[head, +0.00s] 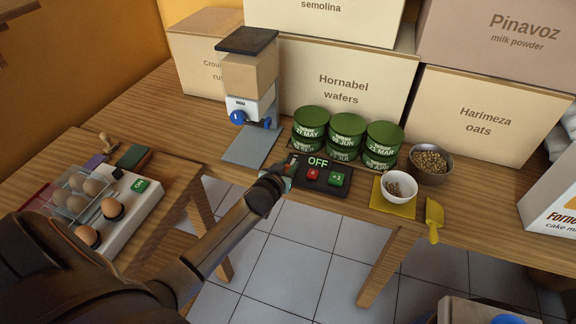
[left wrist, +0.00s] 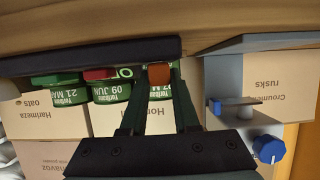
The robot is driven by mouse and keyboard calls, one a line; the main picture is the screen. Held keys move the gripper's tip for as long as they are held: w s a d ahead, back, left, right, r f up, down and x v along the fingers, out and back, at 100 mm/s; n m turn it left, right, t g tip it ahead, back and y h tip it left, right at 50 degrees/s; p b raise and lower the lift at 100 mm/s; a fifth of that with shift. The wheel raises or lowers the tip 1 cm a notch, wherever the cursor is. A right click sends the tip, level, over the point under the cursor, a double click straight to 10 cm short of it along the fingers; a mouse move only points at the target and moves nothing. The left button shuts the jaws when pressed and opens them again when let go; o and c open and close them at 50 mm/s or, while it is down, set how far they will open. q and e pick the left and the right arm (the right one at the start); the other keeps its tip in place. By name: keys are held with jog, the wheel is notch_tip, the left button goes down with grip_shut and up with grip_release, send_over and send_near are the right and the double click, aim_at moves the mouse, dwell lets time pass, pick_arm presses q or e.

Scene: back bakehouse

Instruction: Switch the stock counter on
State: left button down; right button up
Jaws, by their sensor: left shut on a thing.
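The stock counter (head: 325,187) is a low black box on the wooden bench. Its display (head: 318,162) reads OFF. It has a red button (head: 313,174) and a green +1 button (head: 337,180). My left gripper (head: 284,174) is at the counter's left end. In the left wrist view, my left gripper (left wrist: 159,84) is shut on a small orange switch knob (left wrist: 159,74) beside the dark counter body (left wrist: 90,58). In the head view the fingertips and wrist mostly hide this knob. My right gripper is not in view.
Stacked green tins (head: 347,127) stand right behind the counter. A grinder-like dispenser (head: 250,80) is behind left. A white bowl (head: 399,188) on a yellow mat (head: 380,200), a yellow scoop (head: 434,220) and a metal bowl (head: 431,165) are to the right. An egg device (head: 140,208) is left.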

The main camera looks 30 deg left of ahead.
aim_at(294, 161)
pick_arm(q)
jog(key=shift+w, duration=0.1)
dwell(0.6)
jog(key=w+b, duration=0.1)
jog(key=w, duration=0.1)
jog(key=w+a, duration=0.1)
jog(key=w, duration=0.1)
jog(key=shift+w+b, duration=0.25)
jog(key=shift+b, duration=0.15)
jog(key=c, duration=0.6)
grip_release()
jog(key=shift+c, duration=0.2)
jog(key=shift+d, duration=0.15)
